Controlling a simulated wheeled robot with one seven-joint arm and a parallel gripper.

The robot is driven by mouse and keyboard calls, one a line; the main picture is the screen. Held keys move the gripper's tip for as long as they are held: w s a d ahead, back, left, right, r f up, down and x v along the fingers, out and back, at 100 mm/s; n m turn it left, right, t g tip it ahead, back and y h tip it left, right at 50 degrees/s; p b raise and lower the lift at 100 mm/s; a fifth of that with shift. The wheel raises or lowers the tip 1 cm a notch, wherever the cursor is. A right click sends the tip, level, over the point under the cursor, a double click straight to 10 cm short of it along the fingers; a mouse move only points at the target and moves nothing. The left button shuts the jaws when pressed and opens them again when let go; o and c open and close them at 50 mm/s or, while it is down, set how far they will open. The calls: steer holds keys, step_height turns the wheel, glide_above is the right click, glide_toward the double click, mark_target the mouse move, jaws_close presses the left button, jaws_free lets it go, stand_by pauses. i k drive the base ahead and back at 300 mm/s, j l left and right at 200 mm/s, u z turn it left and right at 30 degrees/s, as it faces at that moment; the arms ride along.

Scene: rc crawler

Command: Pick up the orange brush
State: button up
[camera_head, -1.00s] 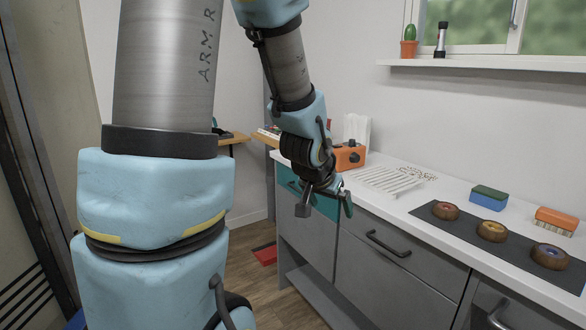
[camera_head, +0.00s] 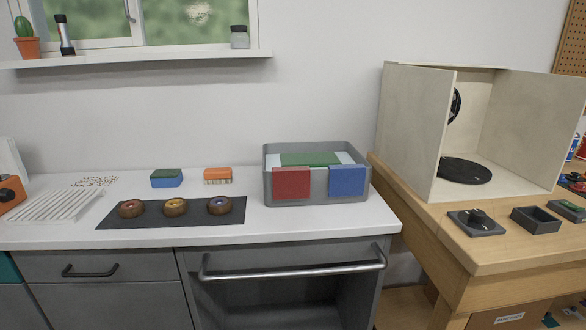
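The orange brush (camera_head: 217,175) lies on the white counter, with an orange top and pale bristles facing down. It sits just behind the right part of the dark mat, to the right of a green-and-blue sponge (camera_head: 166,178). Nothing covers it. My gripper and arm are outside the current view.
The dark mat (camera_head: 118,219) carries three round brown pieces. A grey bin (camera_head: 356,193) with red and blue panels stands right of the brush. A white rack (camera_head: 56,206) is at the left. A wooden bench (camera_head: 470,245) with an open booth (camera_head: 412,130) is at the right.

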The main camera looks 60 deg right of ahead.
mark_target(219, 175)
steer(key=z, duration=1.5)
steer(key=i+l+u, duration=0.2)
steer(key=u, duration=0.15)
steer(key=i+l+u, duration=0.65)
steer(key=k+j, duration=0.05)
